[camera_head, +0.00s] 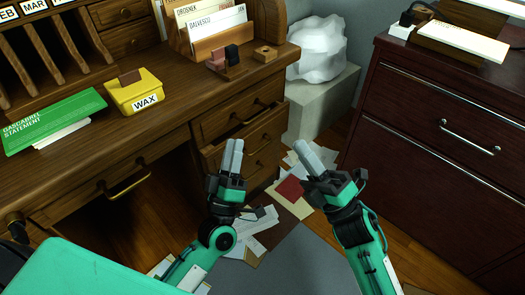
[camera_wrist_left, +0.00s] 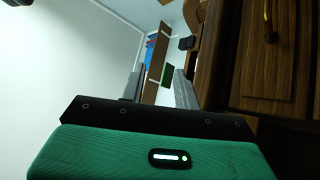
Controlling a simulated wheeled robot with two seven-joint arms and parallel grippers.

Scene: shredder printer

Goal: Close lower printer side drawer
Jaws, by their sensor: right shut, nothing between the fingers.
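The wooden desk has a stack of drawers at its right end. The upper drawer (camera_head: 226,121) has a brass handle. Below it, a middle drawer (camera_head: 254,138) seems pulled out a little, with a dark gap along its top. The lowest drawer (camera_head: 265,161) is partly hidden by my left gripper. My left gripper (camera_head: 233,150) is in front of this stack; in the left wrist view its fingers (camera_wrist_left: 158,88) stand apart with nothing held. My right gripper (camera_head: 312,155) is shut and empty, right of the stack, above papers. I cannot tell contact with the drawers.
A dark red cabinet (camera_head: 405,135) with wide, seemingly closed drawers stands at the right. A pale plinth (camera_head: 322,105) with a white crumpled lump (camera_head: 322,50) stands behind. Loose papers (camera_head: 262,232) lie on the floor. The desktop holds a yellow wax box (camera_head: 130,94) and a green folder (camera_head: 52,118).

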